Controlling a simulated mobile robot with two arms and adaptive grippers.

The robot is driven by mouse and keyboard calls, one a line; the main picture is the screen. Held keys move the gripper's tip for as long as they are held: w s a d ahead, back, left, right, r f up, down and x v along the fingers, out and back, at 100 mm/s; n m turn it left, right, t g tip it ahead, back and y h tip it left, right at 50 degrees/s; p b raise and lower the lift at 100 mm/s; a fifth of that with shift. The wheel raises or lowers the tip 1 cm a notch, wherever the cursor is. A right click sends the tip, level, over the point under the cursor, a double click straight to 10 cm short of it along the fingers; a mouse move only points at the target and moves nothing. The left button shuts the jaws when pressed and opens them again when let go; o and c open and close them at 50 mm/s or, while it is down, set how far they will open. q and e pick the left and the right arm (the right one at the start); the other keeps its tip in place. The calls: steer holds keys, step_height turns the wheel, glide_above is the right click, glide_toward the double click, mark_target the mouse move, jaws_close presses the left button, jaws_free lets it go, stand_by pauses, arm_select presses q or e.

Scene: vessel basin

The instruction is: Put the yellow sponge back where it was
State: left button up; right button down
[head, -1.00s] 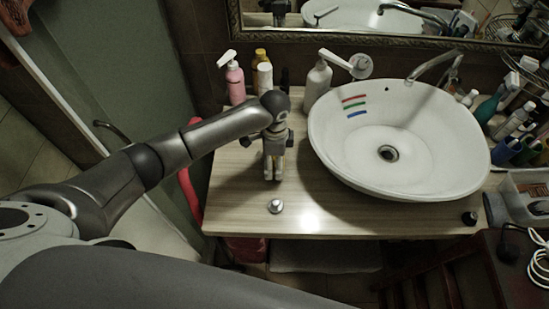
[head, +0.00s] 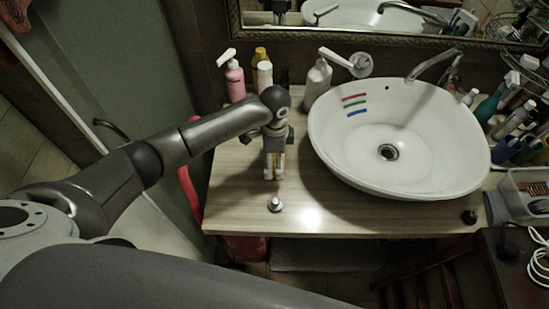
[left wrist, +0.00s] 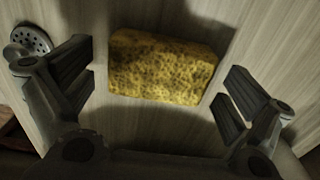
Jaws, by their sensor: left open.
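The yellow sponge (left wrist: 163,66) lies on the wooden counter in the left wrist view, a speckled block between my open fingers and a little ahead of them. In the head view it is mostly hidden under my left gripper (head: 274,174), which points down at the counter left of the basin. In the left wrist view my left gripper (left wrist: 158,88) is open, with one finger pair on each side of the sponge and bare counter between them and it. My right gripper is in neither view.
The white basin (head: 440,165) with coloured stripes stands right of my gripper. A metal drain stopper (head: 275,204) lies near the counter's front edge; it also shows in the left wrist view (left wrist: 31,38). A pink bottle (head: 235,80) and other bottles stand behind.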

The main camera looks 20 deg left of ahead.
mark_target(275, 158)
arm_select(q)
step_height(275, 158, up, 11)
steer(key=b, duration=0.1)
steer(key=shift+r+b, duration=0.2)
steer(key=shift+b, duration=0.1)
